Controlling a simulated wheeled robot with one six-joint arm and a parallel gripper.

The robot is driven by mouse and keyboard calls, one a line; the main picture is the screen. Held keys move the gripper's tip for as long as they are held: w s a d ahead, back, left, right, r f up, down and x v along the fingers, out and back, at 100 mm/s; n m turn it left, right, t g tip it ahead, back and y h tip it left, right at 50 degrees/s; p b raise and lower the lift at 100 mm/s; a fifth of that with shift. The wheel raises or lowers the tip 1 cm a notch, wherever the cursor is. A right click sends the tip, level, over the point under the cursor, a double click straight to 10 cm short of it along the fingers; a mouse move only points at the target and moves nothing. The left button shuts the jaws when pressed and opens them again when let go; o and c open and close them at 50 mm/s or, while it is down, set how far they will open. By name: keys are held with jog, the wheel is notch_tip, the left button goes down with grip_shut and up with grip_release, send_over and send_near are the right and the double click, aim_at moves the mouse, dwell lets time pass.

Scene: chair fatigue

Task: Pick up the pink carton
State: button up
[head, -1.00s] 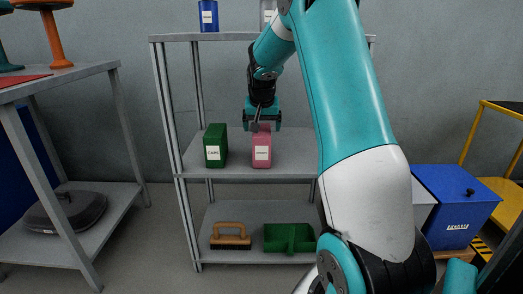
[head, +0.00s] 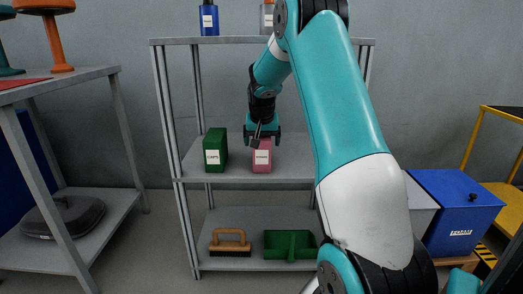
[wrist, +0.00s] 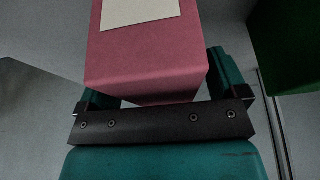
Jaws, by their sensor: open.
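The pink carton (head: 262,161) stands upright on the middle shelf, with a white label on its front. My gripper (head: 261,141) hangs over its top, pointing down, and hides its upper part in the head view. In the wrist view the carton (wrist: 146,55) fills the upper middle, and my gripper's fingers (wrist: 162,78) show on either side of its lower edge. The jaws are open. The carton covers part of the left finger, so I cannot tell whether the fingers touch it.
A green carton (head: 215,150) stands left of the pink one with a gap between. The shelf board (head: 300,165) is clear to the right. Blue (head: 209,18) and grey (head: 267,18) containers stand on the top shelf. A brush (head: 230,243) and a green tray (head: 290,245) are below.

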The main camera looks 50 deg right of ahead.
jog(key=shift+c, duration=0.2)
jog(key=c, duration=1.1)
jog(key=shift+c, duration=0.3)
jog(key=shift+r, duration=0.1)
